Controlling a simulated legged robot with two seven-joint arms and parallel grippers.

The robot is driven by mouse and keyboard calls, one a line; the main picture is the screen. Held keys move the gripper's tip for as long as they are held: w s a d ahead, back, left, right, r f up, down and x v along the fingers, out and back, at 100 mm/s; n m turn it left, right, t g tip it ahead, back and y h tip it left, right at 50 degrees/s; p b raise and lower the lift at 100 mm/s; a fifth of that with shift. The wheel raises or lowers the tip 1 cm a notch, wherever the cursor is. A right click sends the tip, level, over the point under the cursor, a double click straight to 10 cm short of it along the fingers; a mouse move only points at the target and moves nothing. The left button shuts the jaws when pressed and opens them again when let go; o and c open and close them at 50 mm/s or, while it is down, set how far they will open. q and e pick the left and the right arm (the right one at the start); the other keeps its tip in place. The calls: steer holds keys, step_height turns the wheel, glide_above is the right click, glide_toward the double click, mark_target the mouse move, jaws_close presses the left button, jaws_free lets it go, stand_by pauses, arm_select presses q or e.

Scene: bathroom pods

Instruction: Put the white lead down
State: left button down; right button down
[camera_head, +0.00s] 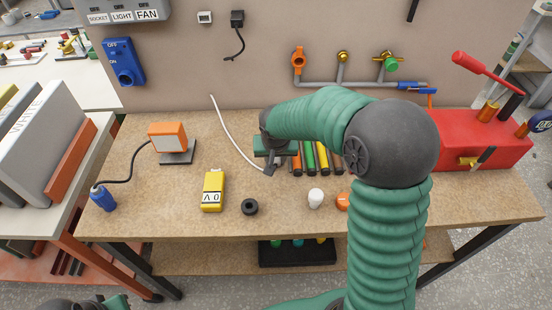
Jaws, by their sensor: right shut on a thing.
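The white lead (238,141) is a thin white cable. It runs from a free end standing up near the back wall down to a dark end piece at my right gripper (270,169). My right gripper is shut on that end of the lead, low over the middle of the workbench (222,224). The arm hides part of the gripper, and I cannot tell whether the lead touches the bench top. Of my left arm only a part shows at the bottom left edge; its fingers are out of sight.
Colored rods (309,157) lie just right of the gripper. A yellow meter (213,190), a black ring (250,207), a white bulb (315,198) and an orange lamp (168,137) stand on the bench. A red box (480,143) is at the right.

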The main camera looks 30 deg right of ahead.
steer(key=shift+a, duration=0.15)
steer(key=c, duration=1.1)
jaws_free()
steer(key=shift+r, duration=0.15)
steer(key=p+v, duration=0.2)
steer(key=v, duration=1)
